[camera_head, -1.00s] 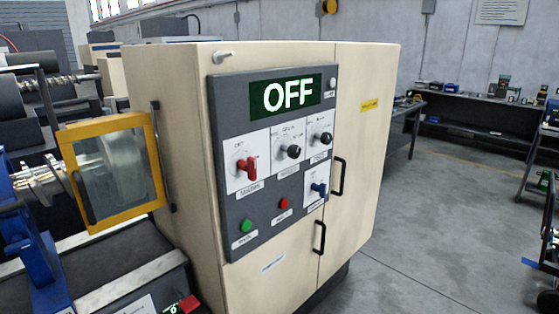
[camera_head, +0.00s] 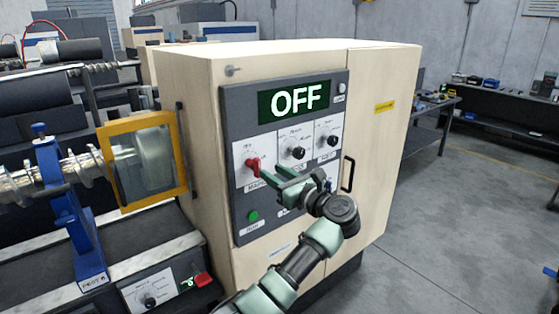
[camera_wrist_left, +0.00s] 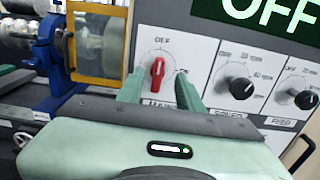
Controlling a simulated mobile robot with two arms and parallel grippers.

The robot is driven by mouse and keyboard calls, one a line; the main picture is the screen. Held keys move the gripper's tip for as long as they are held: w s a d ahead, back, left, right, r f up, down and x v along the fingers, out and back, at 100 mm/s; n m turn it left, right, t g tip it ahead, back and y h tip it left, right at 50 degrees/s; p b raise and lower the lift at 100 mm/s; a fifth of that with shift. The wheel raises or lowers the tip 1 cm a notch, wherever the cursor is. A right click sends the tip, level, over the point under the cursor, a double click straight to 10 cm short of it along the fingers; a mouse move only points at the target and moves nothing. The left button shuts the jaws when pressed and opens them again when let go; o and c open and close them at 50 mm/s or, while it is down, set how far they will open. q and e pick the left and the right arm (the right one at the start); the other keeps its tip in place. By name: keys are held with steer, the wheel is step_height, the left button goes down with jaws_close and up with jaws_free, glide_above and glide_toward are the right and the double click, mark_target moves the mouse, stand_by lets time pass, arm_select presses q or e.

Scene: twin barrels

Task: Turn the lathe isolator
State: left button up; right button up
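The red rotary switch, taken as the isolator (camera_head: 253,165), sits on a white plate at the left of the cabinet's dark control panel (camera_head: 232,115). Its label is too small to read surely. In the left wrist view the red handle (camera_wrist_left: 157,80) stands about upright, toward the top mark. My left gripper (camera_head: 273,181) is open just in front of the panel. In the wrist view its fingers (camera_wrist_left: 161,92) stand either side of the red handle, with visible gaps; whether they reach it in depth I cannot tell. The display (camera_head: 300,99) reads OFF. My right gripper is not in view.
Two black knobs (camera_head: 298,153) (camera_head: 328,140) sit right of the red switch. A green button (camera_head: 253,216) is below it. My arm hides much of the lower panel. A yellow-framed guard (camera_head: 147,161) and the lathe stand left. Open floor (camera_head: 440,220) lies right.

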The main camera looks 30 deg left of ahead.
mark_target(259, 165)
arm_select(q)
steer(key=p+x, duration=0.3)
steer(key=x, duration=0.3)
steer(key=shift+w+a+r, duration=0.1)
steer(key=shift+a, duration=0.3)
steer(key=shift+w+a+p, duration=0.2)
steer(key=shift+a+p, duration=0.3)
steer(key=shift+a+f, duration=0.1)
steer(key=shift+f, duration=0.15)
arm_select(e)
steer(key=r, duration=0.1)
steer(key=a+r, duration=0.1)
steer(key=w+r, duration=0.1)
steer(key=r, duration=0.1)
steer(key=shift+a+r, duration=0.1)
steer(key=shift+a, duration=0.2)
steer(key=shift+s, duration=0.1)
arm_select(q)
jaws_close()
